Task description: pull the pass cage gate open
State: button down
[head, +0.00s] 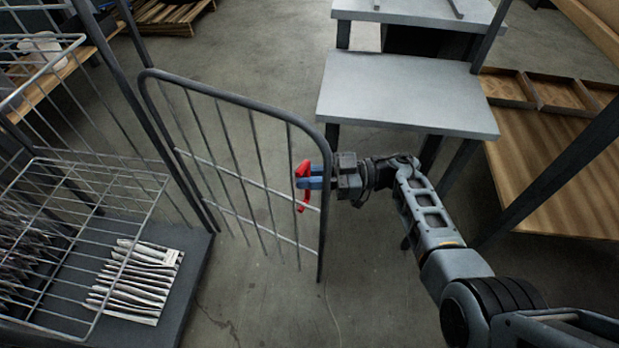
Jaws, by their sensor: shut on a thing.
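The cage gate (232,98) is a dark tubular frame with thin vertical bars and lighter cross bars. It is joined at its left side to a dark cage post and stands swung out at an angle from the cage. A red handle (302,170) sits near the gate's free right edge. My gripper (312,183) reaches in from the right and is shut on the red handle. Its blue fingertips cover the middle of the handle.
A grey metal table (400,90) stands behind my arm. A wooden shelf (550,180) with dark posts is at the right. The wire cage (80,200) at the left holds a stack of thin packets (138,280). Concrete floor (270,310) is clear in front of the gate.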

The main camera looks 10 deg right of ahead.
jog(key=c, duration=1.2)
grip_release()
jog(key=shift+w+a+r, duration=0.1)
jog(key=shift+a, duration=0.4)
jog(key=s+d, duration=0.1)
jog(key=d, duration=0.6)
jog(key=shift+s+d+b, duration=0.15)
jog(key=shift+d+b, duration=0.15)
jog(key=shift+d, duration=0.1)
jog(key=s+a+f+m+t+h, duration=0.1)
jog(key=s+f+m+t+h, duration=0.1)
jog(key=s+m+t, duration=0.35)
jog(key=s+f+m+t+h, duration=0.2)
jog(key=s+f+t, duration=0.1)
jog(key=s+t, duration=0.4)
jog(key=s+d+r+m+h+p, duration=0.2)
jog(key=s+r+m+h, duration=0.2)
jog(key=s+r+h, duration=0.3)
jog(key=s+d+r+m+h+p, duration=0.2)
jog(key=s+r+m+h, duration=0.2)
jog(key=s+r, duration=1.3)
jog(key=s+g+h, duration=0.1)
jog(key=s+h, duration=0.1)
jog(key=s, duration=0.3)
jog(key=shift+s+d+h+p, duration=0.15)
jog(key=shift+d+h+p, duration=0.15)
jog(key=shift+d+h, duration=0.1)
